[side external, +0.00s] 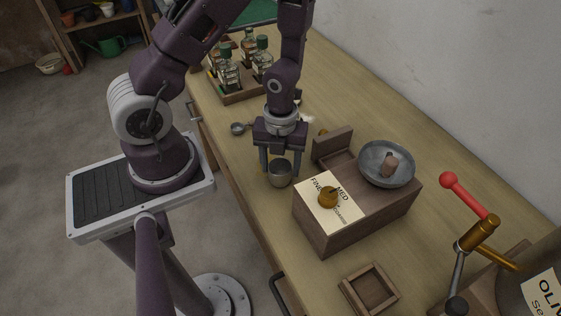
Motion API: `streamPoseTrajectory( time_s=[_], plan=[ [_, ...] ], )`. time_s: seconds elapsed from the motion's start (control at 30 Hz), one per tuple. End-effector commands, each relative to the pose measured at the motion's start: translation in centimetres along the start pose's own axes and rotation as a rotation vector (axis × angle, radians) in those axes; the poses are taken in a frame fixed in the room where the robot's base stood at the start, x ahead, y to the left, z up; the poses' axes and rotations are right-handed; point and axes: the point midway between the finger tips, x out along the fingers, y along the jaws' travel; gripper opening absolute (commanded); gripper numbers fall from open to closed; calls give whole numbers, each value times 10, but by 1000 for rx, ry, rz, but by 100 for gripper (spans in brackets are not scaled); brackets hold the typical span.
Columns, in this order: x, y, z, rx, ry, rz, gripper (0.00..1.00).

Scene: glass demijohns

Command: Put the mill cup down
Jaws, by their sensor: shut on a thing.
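The mill cup (280,175) is a small grey metal cup, upright, between the fingers of my gripper (279,161). My gripper points down and is shut on the cup. The cup is over the wooden bench (245,205), just left of the wooden box (345,232). I cannot tell whether its base touches the bench or hangs a little above it. The fingers hide part of its sides.
The box carries a label, a brass knob (327,196) and a grey bowl (387,163). A small wooden tray (369,291) lies nearer. A bottle crate (243,95) and a small metal dish (238,128) are behind. A red-handled lever (465,195) stands at right.

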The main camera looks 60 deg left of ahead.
Motion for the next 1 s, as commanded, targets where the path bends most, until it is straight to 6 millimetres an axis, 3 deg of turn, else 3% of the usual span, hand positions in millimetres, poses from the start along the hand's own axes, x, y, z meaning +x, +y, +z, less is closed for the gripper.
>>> streamPoseTrajectory(
  time_s=[0.37, 0.4, 0.5, 0.83, 1.0],
  plan=[
    [6, 0, 0, -1, 0, -1, 19],
    [6, 0, 0, -1, 0, -1, 66],
    [6, 0, 0, -1, -1, -1, 84],
    [5, 0, 0, -1, 0, -2, 84],
    [-10, -1, 1, -6, 1, -6, 84]
  ],
)
